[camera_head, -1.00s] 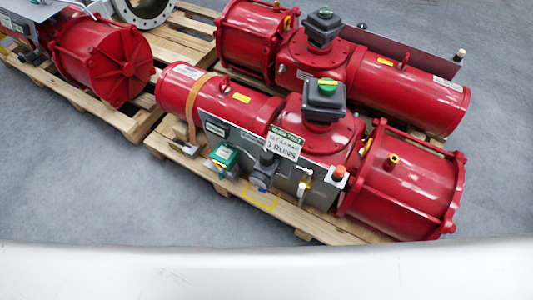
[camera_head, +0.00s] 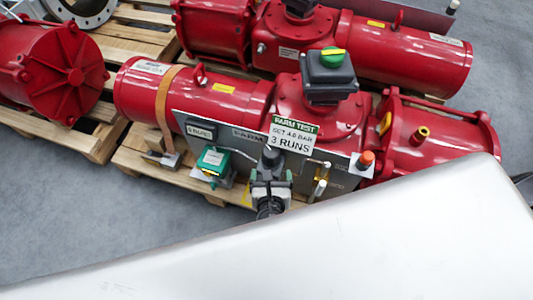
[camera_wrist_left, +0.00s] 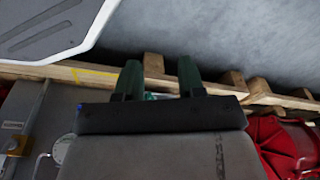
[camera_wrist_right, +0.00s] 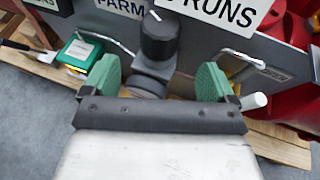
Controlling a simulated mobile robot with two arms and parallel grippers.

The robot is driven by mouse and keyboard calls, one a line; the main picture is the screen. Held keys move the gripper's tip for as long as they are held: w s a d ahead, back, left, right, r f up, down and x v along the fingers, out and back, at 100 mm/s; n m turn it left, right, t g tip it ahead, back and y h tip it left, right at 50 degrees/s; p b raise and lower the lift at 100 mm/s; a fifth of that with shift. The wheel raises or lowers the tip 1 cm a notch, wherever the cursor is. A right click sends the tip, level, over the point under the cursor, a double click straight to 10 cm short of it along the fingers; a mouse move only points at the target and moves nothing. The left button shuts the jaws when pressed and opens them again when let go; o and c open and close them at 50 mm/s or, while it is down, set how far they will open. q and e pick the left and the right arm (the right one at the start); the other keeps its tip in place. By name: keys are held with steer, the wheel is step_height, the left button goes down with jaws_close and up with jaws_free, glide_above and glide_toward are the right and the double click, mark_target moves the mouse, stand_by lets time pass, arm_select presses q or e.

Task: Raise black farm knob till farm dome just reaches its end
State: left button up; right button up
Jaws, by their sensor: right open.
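The black farm knob (camera_head: 271,155) stands upright on the regulator at the middle of the grey FARM panel; the right wrist view shows it too (camera_wrist_right: 160,38). The likely farm dome (camera_head: 333,54), green with a yellow bar, tops the black box on the red actuator (camera_head: 320,112). My right gripper (camera_wrist_right: 158,78) is open. Its green fingers stand either side of the regulator body, below the knob, with gaps visible. My left gripper (camera_wrist_left: 160,78) has its fingers apart, with wooden pallet visible between them.
The grey panel (camera_head: 232,150) carries a green-topped device (camera_head: 213,161) left of the knob and an orange button (camera_head: 366,159) at the right. A "3 RUNS" sign (camera_head: 291,142) is close behind the knob. Bare floor (camera_head: 60,210) lies at left. Another red actuator stands behind.

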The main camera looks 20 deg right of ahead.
mark_target(271, 161)
steer(key=b+x, duration=0.1)
steer(key=x, duration=0.7)
steer(key=shift+w+d+f+b, duration=0.1)
steer(key=shift+w+f+b, duration=0.15)
steer(key=shift+b, duration=0.15)
arm_select(q)
steer(key=w+r, duration=0.3)
steer(key=r, duration=0.3)
steer(key=shift+d, duration=0.25)
arm_select(e)
steer(key=shift+w+d, duration=0.1)
steer(key=shift+w, duration=0.25)
